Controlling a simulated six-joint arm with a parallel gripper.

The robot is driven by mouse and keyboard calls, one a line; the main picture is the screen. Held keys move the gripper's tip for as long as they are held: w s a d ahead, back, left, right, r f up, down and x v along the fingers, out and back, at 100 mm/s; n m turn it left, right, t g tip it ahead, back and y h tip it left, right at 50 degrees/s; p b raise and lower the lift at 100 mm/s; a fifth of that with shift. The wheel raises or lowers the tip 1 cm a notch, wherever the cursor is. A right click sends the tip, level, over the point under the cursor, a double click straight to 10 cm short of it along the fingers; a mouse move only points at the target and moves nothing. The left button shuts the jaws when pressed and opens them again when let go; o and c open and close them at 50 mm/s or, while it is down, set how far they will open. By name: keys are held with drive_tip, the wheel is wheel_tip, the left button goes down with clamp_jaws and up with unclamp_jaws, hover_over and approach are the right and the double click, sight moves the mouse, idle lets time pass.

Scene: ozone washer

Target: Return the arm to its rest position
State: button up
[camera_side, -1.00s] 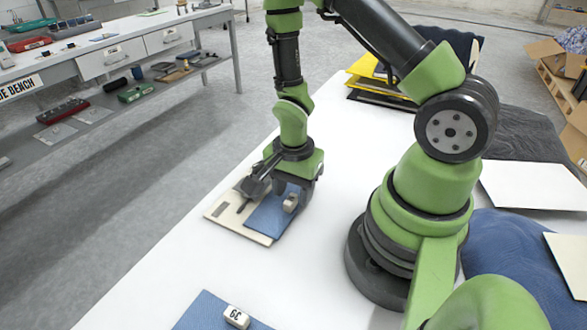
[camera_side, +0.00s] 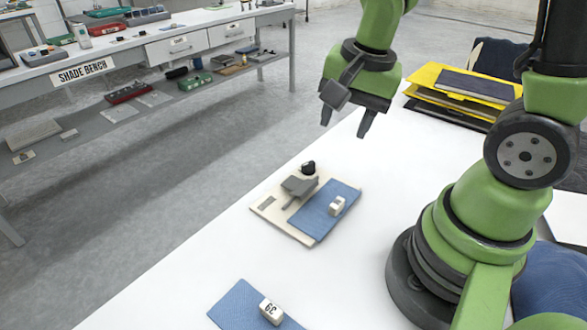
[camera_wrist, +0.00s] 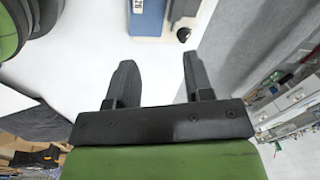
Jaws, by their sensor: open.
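My gripper (camera_side: 346,122) is raised above the white table, up and to the right of the cream board, in the side view. Its two dark fingers point down, spread apart with nothing between them. In the wrist view the fingers (camera_wrist: 155,75) are also apart and empty. The cream board (camera_side: 268,208) lies on the table with a blue cloth piece (camera_side: 322,214), a small white block (camera_side: 337,206), a grey tool-like piece (camera_side: 298,187) and a black knob (camera_side: 308,168) on or at it. The blue piece (camera_wrist: 147,18) also shows in the wrist view.
A blue swatch (camera_side: 236,305) with a white block marked 39 (camera_side: 271,311) lies at the front. Yellow folders (camera_side: 428,78) are stacked at the back right. A bench labelled SHADE BENCH (camera_side: 85,72) stands at the back left. The table between board and folders is clear.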

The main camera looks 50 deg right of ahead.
drive_tip(key=s+a+r+n+t+y, duration=0.1)
drive_tip(key=s+a+r+n+t, duration=0.1)
drive_tip(key=r+n, duration=0.3)
drive_tip(key=s+a+r+n+t, duration=0.2)
drive_tip(key=s+r+n+t, duration=0.1)
drive_tip(key=s+r+n, duration=0.2)
wheel_tip(320, 180, up, 2)
drive_tip(key=shift+a+r+y, duration=0.1)
drive_tip(key=shift+a+y, duration=0.15)
drive_tip(key=shift+y, duration=0.15)
drive_tip(key=o, duration=0.4)
drive_tip(key=shift+c, duration=0.2)
drive_tip(key=w+d+f+n+g+h, duration=0.1)
drive_tip(key=w+d+f+n+g, duration=0.1)
drive_tip(key=w+f+g, duration=0.6)
wheel_tip(320, 180, down, 12)
drive_tip(key=w+d+n+g+h, duration=0.1)
drive_tip(key=w+d+n+g, duration=0.1)
drive_tip(key=w+g, duration=0.1)
drive_tip(key=shift+d+f+g, duration=0.2)
drive_tip(key=shift+d+g, duration=0.2)
